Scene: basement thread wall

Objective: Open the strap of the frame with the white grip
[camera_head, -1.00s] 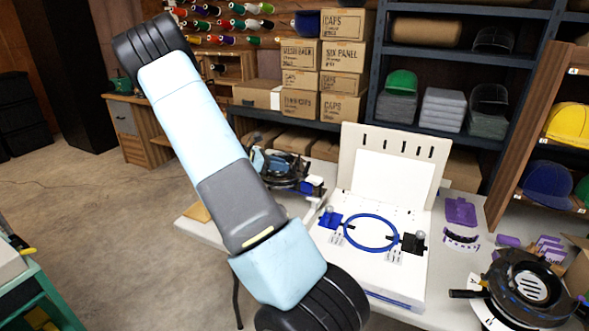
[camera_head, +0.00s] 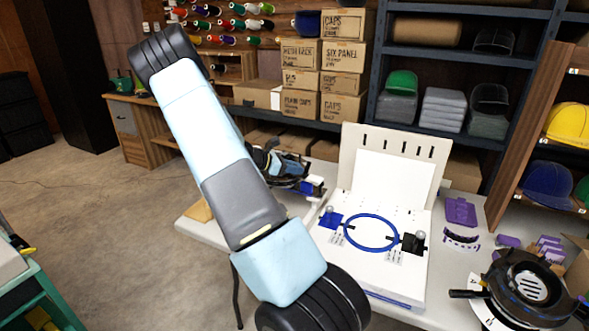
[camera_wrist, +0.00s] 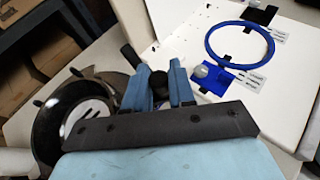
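A black cap frame (camera_head: 283,167) stands on the table left of the white board, partly hidden by my arm in the head view. A second black frame (camera_head: 530,285) with a black grip lies at the right front.
A white board (camera_head: 350,262) with a blue ring (camera_head: 371,232) stands close right of my gripper. Purple parts (camera_head: 460,211) lie on the table at right. Shelves with boxes (camera_head: 343,55) and caps stand behind. Open floor (camera_head: 120,240) lies left.

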